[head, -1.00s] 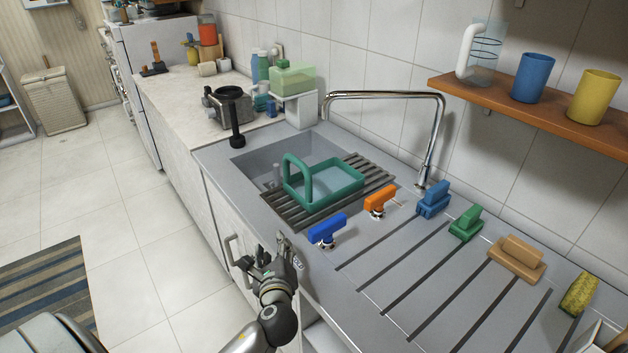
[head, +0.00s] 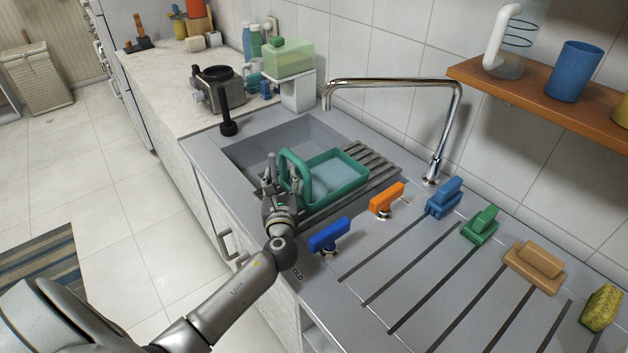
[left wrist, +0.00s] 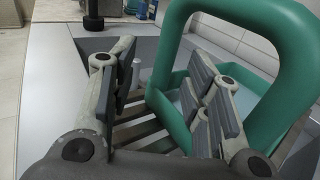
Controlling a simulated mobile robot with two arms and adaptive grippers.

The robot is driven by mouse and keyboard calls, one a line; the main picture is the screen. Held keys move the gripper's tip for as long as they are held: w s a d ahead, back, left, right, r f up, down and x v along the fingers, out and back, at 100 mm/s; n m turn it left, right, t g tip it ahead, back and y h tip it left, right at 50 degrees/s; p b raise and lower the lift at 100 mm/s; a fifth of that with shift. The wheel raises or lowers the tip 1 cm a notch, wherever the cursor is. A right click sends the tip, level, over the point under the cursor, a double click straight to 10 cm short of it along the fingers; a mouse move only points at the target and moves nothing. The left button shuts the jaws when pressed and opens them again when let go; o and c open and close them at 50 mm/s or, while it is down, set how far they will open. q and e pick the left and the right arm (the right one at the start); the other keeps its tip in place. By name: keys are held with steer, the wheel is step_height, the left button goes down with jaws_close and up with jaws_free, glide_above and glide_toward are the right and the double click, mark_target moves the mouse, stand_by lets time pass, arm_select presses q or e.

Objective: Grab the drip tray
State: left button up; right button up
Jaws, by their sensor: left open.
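The drip tray is a green tray (head: 340,186) with a tall looped handle at its near left end. It sits on the slatted grey rack (head: 375,160) over the sink. My left gripper (head: 280,178) is open at the handle, in front of it as the head view shows. In the left wrist view, my left gripper (left wrist: 160,90) has its fingers spread, with the near post of the tray's handle (left wrist: 170,65) beyond and between them. I cannot tell whether the fingers touch it. My right gripper is not in view.
A blue tap lever (head: 328,236) and an orange one (head: 386,198) stand near the rack. The chrome faucet (head: 440,120) arches behind. Several brushes and sponges line the grooved drainboard on the right. A black-handled plunger-like tool (head: 226,110) stands at the sink's far left.

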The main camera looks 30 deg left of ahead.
mark_target(283, 169)
arm_select(q)
steer(key=shift+w+a+r+p, duration=0.2)
steer(key=shift+w+a+p, duration=0.05)
steer(key=shift+w, duration=0.4)
steer(key=shift+w+a+r+p, duration=0.2)
steer(key=shift+w+a, duration=0.05)
steer(key=shift+w, duration=0.35)
steer(key=shift+x, duration=0.9)
steer(key=shift+w+a+f, duration=0.1)
steer(key=shift+w+f, duration=0.1)
steer(key=shift+w, duration=0.05)
steer(key=c, duration=0.7)
jaws_close()
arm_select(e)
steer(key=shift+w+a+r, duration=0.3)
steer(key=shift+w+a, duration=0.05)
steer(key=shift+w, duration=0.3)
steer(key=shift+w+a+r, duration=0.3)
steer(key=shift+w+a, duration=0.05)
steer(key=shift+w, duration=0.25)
arm_select(q)
steer(key=shift+r, duration=0.1)
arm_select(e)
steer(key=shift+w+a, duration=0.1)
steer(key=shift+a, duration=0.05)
